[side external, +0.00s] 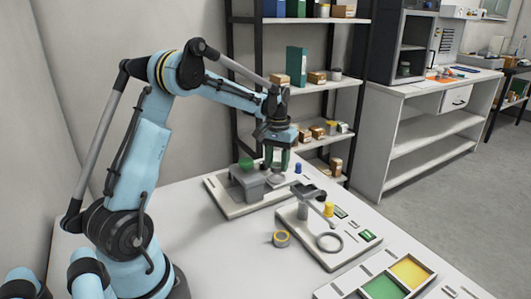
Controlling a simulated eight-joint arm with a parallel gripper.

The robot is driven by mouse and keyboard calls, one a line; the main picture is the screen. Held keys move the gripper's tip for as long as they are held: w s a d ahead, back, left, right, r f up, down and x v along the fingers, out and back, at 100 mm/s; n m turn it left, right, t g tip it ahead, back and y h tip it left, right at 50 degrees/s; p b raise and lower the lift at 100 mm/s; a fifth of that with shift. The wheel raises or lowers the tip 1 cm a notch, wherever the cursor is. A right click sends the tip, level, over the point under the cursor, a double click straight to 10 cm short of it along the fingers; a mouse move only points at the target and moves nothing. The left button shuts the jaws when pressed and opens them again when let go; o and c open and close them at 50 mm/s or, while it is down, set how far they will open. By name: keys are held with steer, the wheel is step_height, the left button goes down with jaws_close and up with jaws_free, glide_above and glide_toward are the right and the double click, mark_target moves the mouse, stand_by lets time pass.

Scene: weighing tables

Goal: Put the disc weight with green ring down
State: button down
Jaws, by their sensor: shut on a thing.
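My gripper (278,163) points down over the left grey base plate (222,202), beside a grey block (249,184). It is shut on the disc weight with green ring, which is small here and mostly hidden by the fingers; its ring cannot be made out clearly. A round grey pan (278,178) shows just below the fingertips. I cannot tell whether the weight touches it.
A green piece (246,163) is at the grey block. A blue cylinder (297,168) stands right of my gripper. A second base plate (336,259) nearer the front bears a yellow cylinder (328,209) and a grey ring (329,242). A yellow-rimmed ring (281,239) lies on the table.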

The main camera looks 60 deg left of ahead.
mark_target(276, 164)
steer(key=shift+f, duration=0.85)
steer(key=shift+f, duration=0.55)
steer(key=c, duration=0.6)
jaws_free()
steer(key=shift+f, duration=0.1)
steer(key=shift+a, duration=0.15)
